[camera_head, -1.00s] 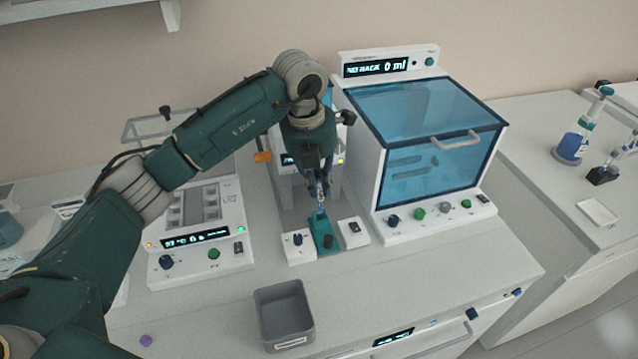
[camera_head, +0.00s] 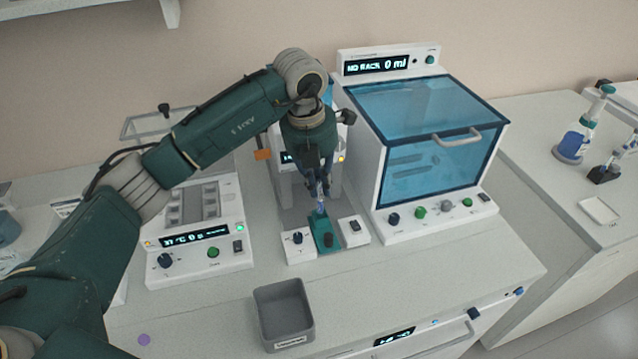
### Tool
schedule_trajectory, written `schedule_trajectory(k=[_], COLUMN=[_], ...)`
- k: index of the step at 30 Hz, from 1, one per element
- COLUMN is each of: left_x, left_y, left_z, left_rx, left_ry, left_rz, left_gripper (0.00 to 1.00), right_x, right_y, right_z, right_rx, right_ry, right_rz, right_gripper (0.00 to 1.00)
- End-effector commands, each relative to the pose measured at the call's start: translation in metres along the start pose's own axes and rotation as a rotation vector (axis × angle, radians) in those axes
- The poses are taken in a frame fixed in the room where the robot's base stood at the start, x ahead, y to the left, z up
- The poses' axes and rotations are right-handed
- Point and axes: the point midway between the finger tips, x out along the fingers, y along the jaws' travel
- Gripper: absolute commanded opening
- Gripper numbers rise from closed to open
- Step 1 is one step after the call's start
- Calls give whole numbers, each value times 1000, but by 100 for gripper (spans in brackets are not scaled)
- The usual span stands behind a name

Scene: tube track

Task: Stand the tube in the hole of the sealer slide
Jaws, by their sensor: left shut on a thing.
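My left gripper (camera_head: 319,186) points down over the sealer and is shut on the tube (camera_head: 321,207). The tube is small, clear and bluish, and looks upright. Its lower end is at the back part of the teal sealer slide (camera_head: 325,229). I cannot tell whether the tube's end is in the hole or just above it, as the hole is hidden. A dark knob (camera_head: 328,240) sits on the front of the slide. The sealer (camera_head: 299,247) stands behind and around the slide, partly hidden by my arm. My right gripper is not in view.
A blue-lidded machine (camera_head: 430,150) stands close on the right. A heater block unit (camera_head: 200,235) stands on the left. The counter front right of the bin is clear.

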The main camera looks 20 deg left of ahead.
Motion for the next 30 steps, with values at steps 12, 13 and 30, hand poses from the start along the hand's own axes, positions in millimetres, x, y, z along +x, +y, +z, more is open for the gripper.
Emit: schedule_trajectory(k=[12,13,30], left_x=[2,3,14], left_y=[0,0,1], left_z=[0,0,-2], left_rx=[0,0,0], left_ry=[0,0,0], left_rz=[0,0,0], left_gripper=[1,1,1], right_x=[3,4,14], right_y=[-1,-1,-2], right_z=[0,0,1], right_rx=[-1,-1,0], right_ry=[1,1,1], right_rz=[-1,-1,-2], right_gripper=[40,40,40])
